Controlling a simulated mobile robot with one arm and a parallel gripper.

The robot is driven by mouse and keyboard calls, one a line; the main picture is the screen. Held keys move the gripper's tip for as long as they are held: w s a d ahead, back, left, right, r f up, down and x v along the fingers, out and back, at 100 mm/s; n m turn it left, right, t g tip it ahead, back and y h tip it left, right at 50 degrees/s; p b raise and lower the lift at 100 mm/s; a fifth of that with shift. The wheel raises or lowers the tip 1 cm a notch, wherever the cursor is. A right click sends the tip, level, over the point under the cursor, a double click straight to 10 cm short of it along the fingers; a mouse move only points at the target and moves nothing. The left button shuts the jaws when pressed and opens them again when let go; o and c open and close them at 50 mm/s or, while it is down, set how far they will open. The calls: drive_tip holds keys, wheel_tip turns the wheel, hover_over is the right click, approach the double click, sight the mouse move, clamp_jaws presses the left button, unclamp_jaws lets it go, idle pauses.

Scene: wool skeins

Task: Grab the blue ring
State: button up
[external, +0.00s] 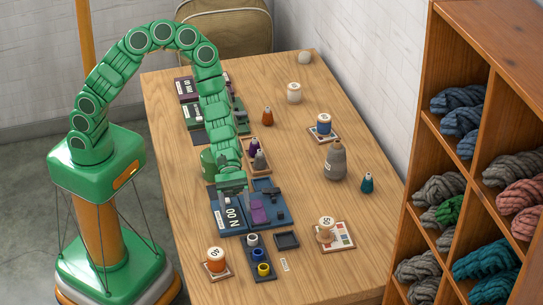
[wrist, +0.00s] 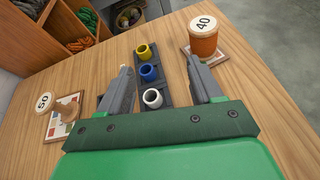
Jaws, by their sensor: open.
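The blue ring (wrist: 148,74) stands upright in the middle of a dark tray (wrist: 168,92), between a yellow ring (wrist: 144,53) and a white ring (wrist: 152,98). In the external view the blue ring (external: 257,254) is on the same tray near the table's front end. My gripper (wrist: 158,64) is open and empty. In the wrist view its two fingers stand to either side of the row of rings. In the external view the end of my arm (external: 232,182) is behind the tray, above the blue box area. I cannot tell its exact height.
An orange spool marked 40 (wrist: 204,38) stands on a coaster close to the right finger. A spool marked 50 (wrist: 66,108) is at the left. An empty dark tray (external: 287,240) lies beside the ring tray. Shelves of wool (external: 470,150) stand at the right.

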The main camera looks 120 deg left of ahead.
drive_tip(key=a+f, duration=0.1)
drive_tip(key=a+f+n, duration=0.1)
drive_tip(key=f, duration=0.1)
drive_tip(key=a+f+n, duration=0.1)
drive_tip(key=shift+w+a+f+t+y, duration=0.2)
drive_tip(key=shift+w+a+t+y, duration=0.05)
drive_tip(key=shift+w+t+y, duration=0.15)
approach(259, 257)
drive_tip(key=shift+w+d+f, duration=0.15)
drive_tip(key=shift+d+f, duration=0.1)
drive_tip(key=shift+d, duration=0.25)
drive_tip(key=shift+a+x, duration=0.25)
drive_tip(key=shift+x, duration=2.35)
drive_tip(key=shift+w+f, duration=0.15)
drive_tip(key=c, duration=1.1)
